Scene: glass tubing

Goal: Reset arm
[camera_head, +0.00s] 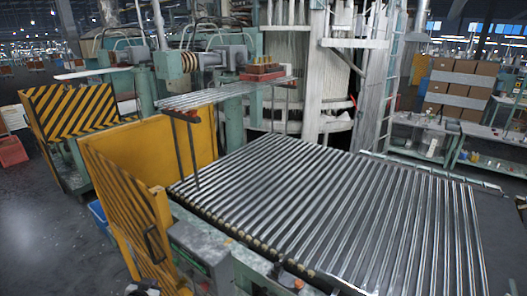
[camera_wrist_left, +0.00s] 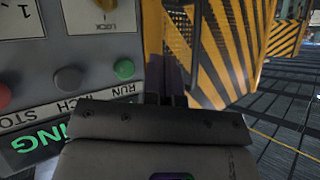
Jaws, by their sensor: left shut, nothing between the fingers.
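My left gripper (camera_wrist_left: 167,62) shows in the left wrist view, with its two dark fingers together and nothing between them. It is in front of a grey control panel (camera_wrist_left: 45,55) and a yellow-and-black striped guard (camera_wrist_left: 225,55). In the head view only a small grey piece of what looks like my left arm shows at the bottom edge. My right gripper is in neither view.
A roller bed (camera_head: 340,205) with rows of glass tubes fills the middle and right of the head view. Yellow guards (camera_head: 125,185) stand left of it. A blue bin (camera_head: 97,216) and a red crate (camera_head: 12,151) are on the floor. Open floor (camera_head: 45,240) lies at left.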

